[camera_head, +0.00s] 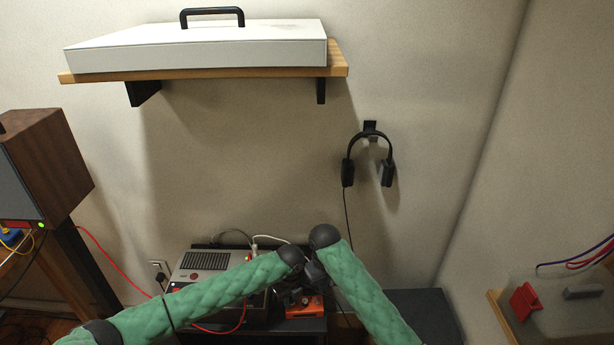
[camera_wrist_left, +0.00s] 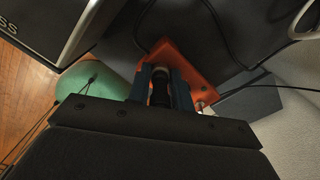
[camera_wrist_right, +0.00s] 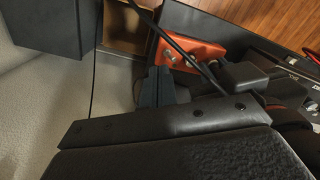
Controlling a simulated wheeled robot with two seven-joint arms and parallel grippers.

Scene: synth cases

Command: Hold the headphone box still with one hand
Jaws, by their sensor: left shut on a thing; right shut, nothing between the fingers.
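A small orange box (camera_head: 304,306), which I take to be the headphone box, lies low on a dark surface below the wall shelf. It also shows in the left wrist view (camera_wrist_left: 192,64) and the right wrist view (camera_wrist_right: 200,52), with metal fittings on one face. My left gripper (camera_wrist_left: 162,84) is at the box, shut on a dark cylindrical piece (camera_wrist_left: 160,92). I cannot tell whether this piece belongs to the box. My right gripper (camera_wrist_right: 155,84) is shut and empty, close to the box's fittings. In the head view the arms' ends partly hide the box.
Black headphones (camera_head: 369,157) hang on a wall hook, their cable running down. A grey device (camera_head: 203,262) stands left of the orange box. Black cables cross close to both grippers. A white case (camera_head: 195,46) lies on the wooden shelf (camera_head: 338,60) above.

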